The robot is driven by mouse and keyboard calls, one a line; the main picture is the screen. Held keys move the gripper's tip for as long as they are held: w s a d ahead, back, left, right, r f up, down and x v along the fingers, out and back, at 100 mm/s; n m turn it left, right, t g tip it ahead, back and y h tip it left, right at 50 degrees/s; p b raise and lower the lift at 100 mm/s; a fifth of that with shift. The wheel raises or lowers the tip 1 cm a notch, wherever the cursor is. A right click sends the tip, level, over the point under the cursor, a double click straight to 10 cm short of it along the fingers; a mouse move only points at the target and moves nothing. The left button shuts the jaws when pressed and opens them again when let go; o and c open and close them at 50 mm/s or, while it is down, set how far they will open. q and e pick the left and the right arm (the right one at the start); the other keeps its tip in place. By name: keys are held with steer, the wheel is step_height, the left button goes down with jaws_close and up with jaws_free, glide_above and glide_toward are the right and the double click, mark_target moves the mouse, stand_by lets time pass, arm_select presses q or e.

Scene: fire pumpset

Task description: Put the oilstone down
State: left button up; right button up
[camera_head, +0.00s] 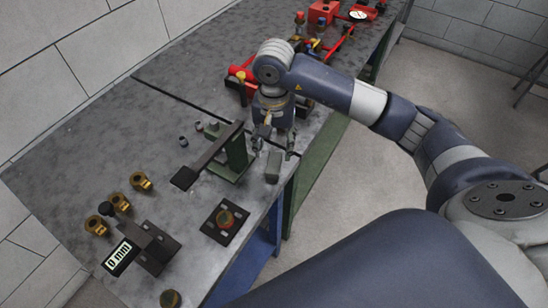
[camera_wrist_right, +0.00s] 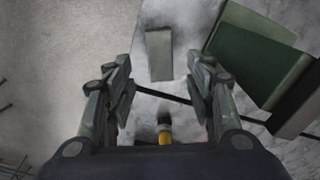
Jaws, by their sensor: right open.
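The oilstone, a small grey block (camera_head: 273,167), lies on the grey worktop near its front edge. It also shows in the right wrist view (camera_wrist_right: 159,55), just beyond the fingertips and in line with the space between them. My right gripper (camera_head: 274,150) points down over the worktop beside the block. In the right wrist view its two fingers (camera_wrist_right: 160,88) are spread wide with nothing between them. My left gripper is not in view.
A green stand with a dark lever (camera_head: 232,155) stands just left of the gripper. Brass fittings (camera_head: 141,181), a gauge reading 0 mm (camera_head: 121,257) and a dark plate (camera_head: 225,222) lie nearer. Red pipework (camera_head: 240,75) is behind. The worktop's back left is bare.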

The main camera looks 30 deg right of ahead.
mark_target(274, 162)
step_height(274, 162, up, 6)
steer(key=b, duration=0.1)
stand_by(0.7)
